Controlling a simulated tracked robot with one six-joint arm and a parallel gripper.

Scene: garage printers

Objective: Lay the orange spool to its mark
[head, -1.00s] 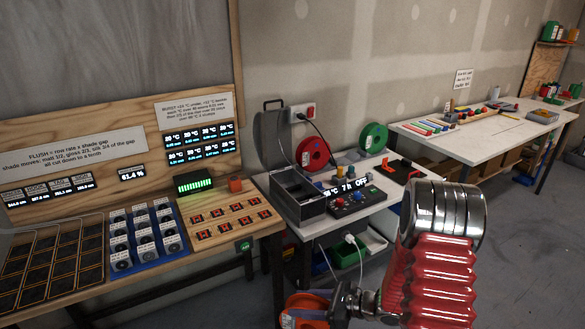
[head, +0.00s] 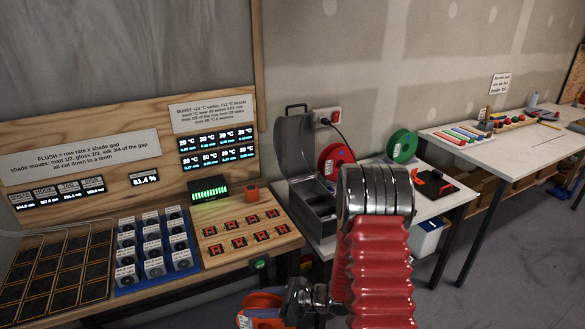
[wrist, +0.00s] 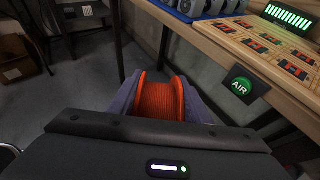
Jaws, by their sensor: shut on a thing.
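The orange spool (wrist: 160,98) sits between the two jaws of my gripper (wrist: 162,78) in the wrist view, its reddish-orange winding facing the camera. My gripper is shut on it, beside and below the front edge of the wooden bench. In the head view the spool (head: 262,300) shows only partly at the bottom, in front of the bench, with much of it hidden by the gripper. I cannot make out a mark for the spool in either view.
The wooden bench (head: 283,243) holds a blue rack (head: 128,282) of several rolls. Right of it, a white table carries an open grey case (head: 308,183), a red spool (head: 333,156) and a green spool (head: 402,146). My arm hides part of this table. Open floor (head: 490,275) lies right.

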